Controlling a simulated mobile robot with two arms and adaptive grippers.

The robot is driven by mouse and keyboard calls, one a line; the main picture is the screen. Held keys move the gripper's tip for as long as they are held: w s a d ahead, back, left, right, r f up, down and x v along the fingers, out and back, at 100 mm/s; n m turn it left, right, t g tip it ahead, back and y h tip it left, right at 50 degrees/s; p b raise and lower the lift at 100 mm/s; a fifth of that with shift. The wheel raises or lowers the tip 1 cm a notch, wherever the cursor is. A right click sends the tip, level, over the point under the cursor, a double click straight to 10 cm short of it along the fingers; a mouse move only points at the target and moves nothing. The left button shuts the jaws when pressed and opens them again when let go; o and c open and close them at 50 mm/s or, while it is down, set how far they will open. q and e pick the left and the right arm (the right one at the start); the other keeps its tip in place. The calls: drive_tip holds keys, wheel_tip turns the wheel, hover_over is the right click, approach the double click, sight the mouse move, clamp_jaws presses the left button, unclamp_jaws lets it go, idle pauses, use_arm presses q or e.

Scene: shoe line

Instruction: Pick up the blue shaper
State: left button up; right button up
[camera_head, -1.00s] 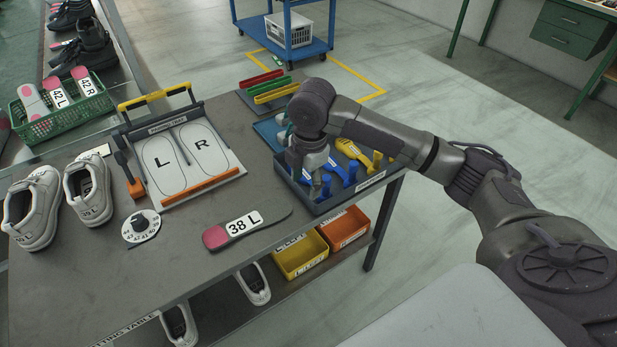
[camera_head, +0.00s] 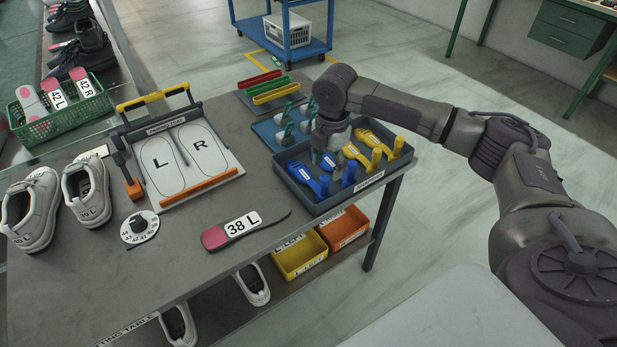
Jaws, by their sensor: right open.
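Blue shapers (camera_head: 301,173) lie at the left of a dark blue-grey tray (camera_head: 322,208) at the right end of the table, with upright blue ends at the tray's front. Yellow shapers (camera_head: 356,153) lie to their right in the same tray. My right gripper (camera_head: 324,163) points down over the tray's back left part, just behind and right of the leftmost blue shaper. It is open and appears empty; its fingers are small and dark, and I cannot tell whether they touch a shaper. The gripper and wrist hide part of the tray. My left gripper is out of view.
A teal tray (camera_head: 263,129) with grey-white pieces stands behind the shaper tray. Red, green and yellow holders (camera_head: 271,93) are further back.

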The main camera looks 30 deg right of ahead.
sight(326, 177)
drive_tip(key=f, duration=0.4)
drive_tip(key=shift+s+a, duration=0.3)
drive_tip(key=shift+a, duration=0.05)
drive_tip(key=shift+f, duration=0.5)
clamp_jaws()
